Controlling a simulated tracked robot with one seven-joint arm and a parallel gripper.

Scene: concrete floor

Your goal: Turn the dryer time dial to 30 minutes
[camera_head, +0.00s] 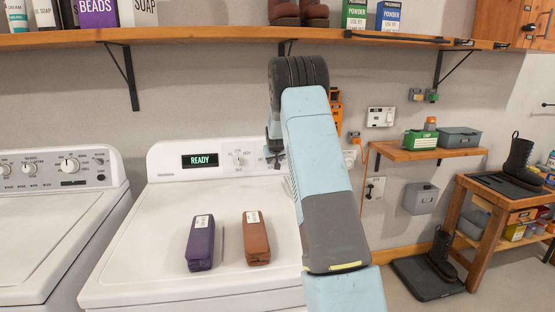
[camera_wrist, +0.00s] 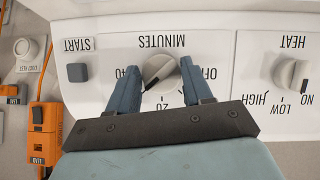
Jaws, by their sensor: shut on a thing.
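The time dial (camera_wrist: 160,70), marked MINUTES, is a round grey knob on the dryer's white panel (camera_wrist: 235,25). The wrist view shows the panel upside down. My gripper (camera_wrist: 161,74) has one blue finger on each side of the knob and is shut on it. The knob's dark pointer line aims to the lower left in that view, between the 40 and 20 marks. The 30 mark itself is not readable; the fingers cover part of the scale. In the head view my gripper (camera_head: 275,155) is at the panel of the dryer (camera_head: 150,235) and hides the dial.
The heat knob (camera_wrist: 291,74) and START button (camera_wrist: 77,72) flank the dial. The display (camera_head: 200,160) reads READY. A wall shelf (camera_head: 200,37) runs above; a washer (camera_head: 50,210) stands left.

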